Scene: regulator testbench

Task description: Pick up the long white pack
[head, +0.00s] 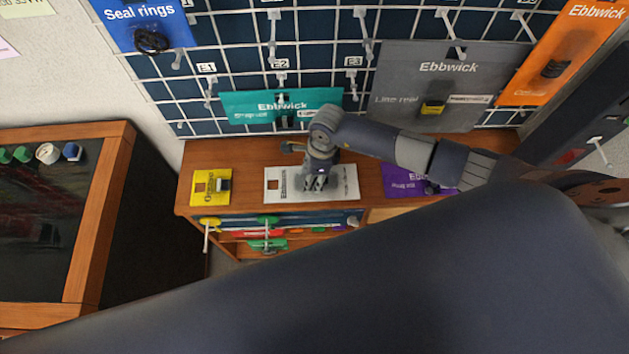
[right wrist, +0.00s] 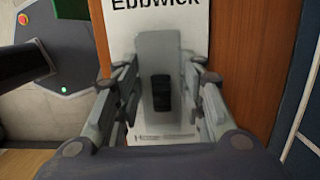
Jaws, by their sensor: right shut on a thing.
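The long white pack (head: 346,184) lies flat on the wooden counter, with "Ebbwick" printed at one end. In the right wrist view the pack (right wrist: 192,55) shows a clear raised blister with a small black part in it. My right gripper (head: 316,182) is over the middle of the pack. In the right wrist view the gripper (right wrist: 162,108) has its fingers on both sides of the blister, shut on the pack. I cannot tell any gap between pack and counter. My left gripper is not in view.
On the wooden counter (head: 245,203), a yellow pack (head: 205,190) lies left and a purple pack (head: 402,182) right. Behind, a wire grid holds a teal pack (head: 250,101), a grey pack (head: 410,62) and an orange pack (head: 575,45). More packs hang below the counter's front edge.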

